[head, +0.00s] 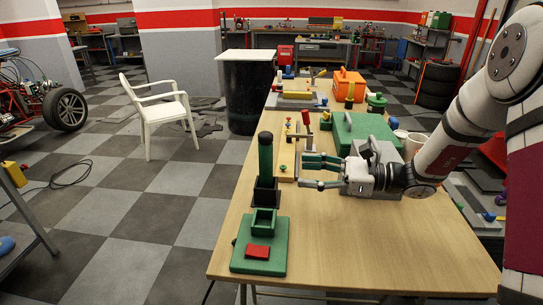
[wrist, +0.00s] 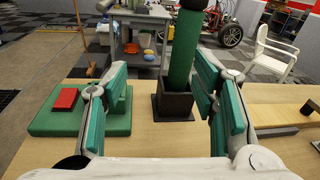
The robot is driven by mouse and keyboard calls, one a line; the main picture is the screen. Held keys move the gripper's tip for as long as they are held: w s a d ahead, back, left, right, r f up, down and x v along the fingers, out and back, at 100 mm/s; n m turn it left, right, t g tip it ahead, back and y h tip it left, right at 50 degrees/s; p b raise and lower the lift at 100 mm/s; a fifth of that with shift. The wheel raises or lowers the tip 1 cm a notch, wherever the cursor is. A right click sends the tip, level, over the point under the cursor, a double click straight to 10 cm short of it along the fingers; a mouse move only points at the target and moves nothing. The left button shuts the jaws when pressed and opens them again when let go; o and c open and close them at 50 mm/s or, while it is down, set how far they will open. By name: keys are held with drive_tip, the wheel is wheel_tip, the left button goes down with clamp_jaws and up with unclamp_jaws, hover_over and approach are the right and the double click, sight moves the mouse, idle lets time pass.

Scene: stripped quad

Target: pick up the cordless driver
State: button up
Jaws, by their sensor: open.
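A green upright cylinder with a dark top, standing in a black square base, looks like the cordless driver (head: 265,158). It stands near the left edge of the wooden table. In the wrist view the driver (wrist: 183,52) is ahead, framed between the fingers, with its black base (wrist: 172,105) below. My gripper (head: 306,172) is open and empty, to the right of the driver and apart from it. In the wrist view my gripper (wrist: 163,103) shows its green-padded fingers wide apart on either side. The driver's top end is cut off in the wrist view.
A green plate with a green open box and red block (head: 258,252) lies in front of the driver. A wooden board (head: 289,150) with small knobs lies behind my gripper. A green-lidded case (head: 362,128) stands farther back. The table's front right (head: 400,245) is clear.

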drive_tip(key=w+d+f+m+t+p, duration=0.1)
drive_tip(key=w+d+m+t, duration=0.1)
drive_tip(key=m+t, duration=0.1)
approach(266, 159)
drive_tip(key=w+a+f, duration=0.2)
drive_tip(key=w+a, duration=0.2)
drive_tip(key=a, duration=0.1)
drive_tip(key=a+p, duration=0.1)
drive_tip(key=a, duration=0.3)
drive_tip(key=shift+w+r, duration=0.35)
drive_tip(key=shift+r, duration=0.05)
drive_tip(key=shift+w+a, duration=0.2)
drive_tip(key=shift+a, duration=0.1)
clamp_jaws()
